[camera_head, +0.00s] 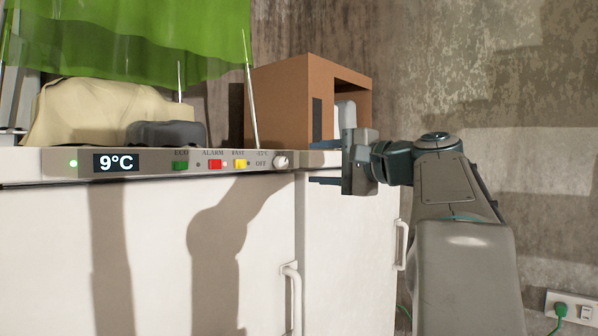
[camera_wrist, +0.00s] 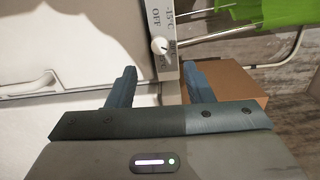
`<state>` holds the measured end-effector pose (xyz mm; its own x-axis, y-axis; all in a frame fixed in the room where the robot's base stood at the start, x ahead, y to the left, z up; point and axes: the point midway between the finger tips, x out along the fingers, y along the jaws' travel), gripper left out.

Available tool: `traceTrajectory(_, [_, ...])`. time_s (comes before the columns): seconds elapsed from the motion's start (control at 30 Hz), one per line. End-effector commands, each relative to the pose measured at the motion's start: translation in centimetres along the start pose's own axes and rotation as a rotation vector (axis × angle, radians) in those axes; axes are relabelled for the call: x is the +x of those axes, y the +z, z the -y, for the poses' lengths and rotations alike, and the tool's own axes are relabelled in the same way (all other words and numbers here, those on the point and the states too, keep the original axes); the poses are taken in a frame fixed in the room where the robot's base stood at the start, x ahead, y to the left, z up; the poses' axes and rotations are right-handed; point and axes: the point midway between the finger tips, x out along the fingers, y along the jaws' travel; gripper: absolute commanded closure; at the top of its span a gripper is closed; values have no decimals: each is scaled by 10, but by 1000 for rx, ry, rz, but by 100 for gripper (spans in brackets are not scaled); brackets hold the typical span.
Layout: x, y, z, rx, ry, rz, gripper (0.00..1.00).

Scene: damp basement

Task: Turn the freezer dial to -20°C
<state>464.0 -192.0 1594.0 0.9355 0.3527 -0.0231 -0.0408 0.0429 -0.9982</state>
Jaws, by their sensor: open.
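The freezer dial (camera_head: 281,162) is a small round white knob at the right end of the freezer's control panel (camera_head: 140,168). Marks by it read OFF and a -15 value; the rest is too small to read. The display (camera_head: 116,162) shows 9°C. In the wrist view the dial (camera_wrist: 160,46) lies ahead of and between my fingers. My gripper (camera_head: 326,163) is open and empty, its two fingers pointing left at the dial, one above the other, with a gap to the dial. In the wrist view my gripper's fingers (camera_wrist: 156,88) are spread apart.
Green, red (camera_head: 215,164) and yellow (camera_head: 240,164) switches sit left of the dial. A brown box (camera_head: 280,95), a beige cloth-like lump (camera_head: 95,108), a dark grey object (camera_head: 166,133) and thin rods stand on top. A green sheet (camera_head: 130,40) hangs above.

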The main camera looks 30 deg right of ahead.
Motion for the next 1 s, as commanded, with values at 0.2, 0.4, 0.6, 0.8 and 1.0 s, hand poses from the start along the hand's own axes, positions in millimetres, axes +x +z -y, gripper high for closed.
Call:
traceTrajectory(0.2, [-38, -1, -1, -1, 0, -2, 53])
traceTrajectory(0.4, [-50, 0, 0, 0, 1, 0, 53])
traceTrajectory(0.6, [-50, 0, 0, 0, 1, 1, 53])
traceTrajectory(0.8, [-50, 0, 0, 0, 1, 0, 53])
traceTrajectory(1.0, [-48, 1, -4, 1, 11, 2, 53])
